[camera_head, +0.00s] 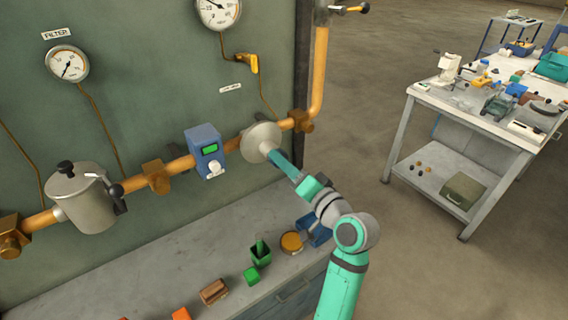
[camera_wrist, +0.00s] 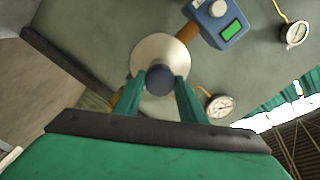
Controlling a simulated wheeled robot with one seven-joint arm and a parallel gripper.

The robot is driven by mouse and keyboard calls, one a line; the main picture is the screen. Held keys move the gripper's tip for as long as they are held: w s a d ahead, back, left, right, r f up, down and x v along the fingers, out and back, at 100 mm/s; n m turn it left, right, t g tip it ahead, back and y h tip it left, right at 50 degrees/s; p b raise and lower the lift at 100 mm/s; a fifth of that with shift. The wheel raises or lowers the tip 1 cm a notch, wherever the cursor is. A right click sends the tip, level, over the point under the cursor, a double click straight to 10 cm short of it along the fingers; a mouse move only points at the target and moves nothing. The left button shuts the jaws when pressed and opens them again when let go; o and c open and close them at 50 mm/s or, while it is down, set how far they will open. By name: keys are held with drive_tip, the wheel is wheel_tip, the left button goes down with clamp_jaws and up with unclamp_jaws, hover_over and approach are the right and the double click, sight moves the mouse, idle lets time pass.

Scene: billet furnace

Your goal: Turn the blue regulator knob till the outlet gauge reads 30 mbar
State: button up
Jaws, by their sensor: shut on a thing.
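The blue regulator knob (camera_wrist: 159,79) sits at the centre of a round pale regulator disc (camera_wrist: 176,50) in the wrist view. My gripper (camera_wrist: 158,84) is shut on the knob, one green finger on each side. In the head view the disc (camera_head: 257,137) is on the orange pipe and my gripper (camera_head: 271,156) reaches it from the front; the knob is hidden there. A white gauge (camera_head: 218,10) above is cut by the top edge. A gauge (camera_wrist: 220,105) shows beside the disc in the wrist view. I cannot read the gauges or tell which is the outlet one.
A blue meter box (camera_head: 206,152) with a green display is on the pipe left of the disc. A filter pot (camera_head: 85,200) and its gauge (camera_head: 68,63) are further left. A bench (camera_head: 140,285) below holds small items. A white-topped table (camera_head: 470,110) stands at right; floor between is clear.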

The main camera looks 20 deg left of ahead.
drive_tip(key=shift+f, duration=0.1)
idle(0.3)
drive_tip(key=o, duration=1)
drive_tip(key=shift+o, duration=0.2)
drive_tip(key=shift+d, duration=0.1)
drive_tip(key=v, duration=1)
drive_tip(key=shift+s+d, duration=0.25)
drive_tip(key=shift+w+m, duration=0.1)
drive_tip(key=shift+m, duration=0.2)
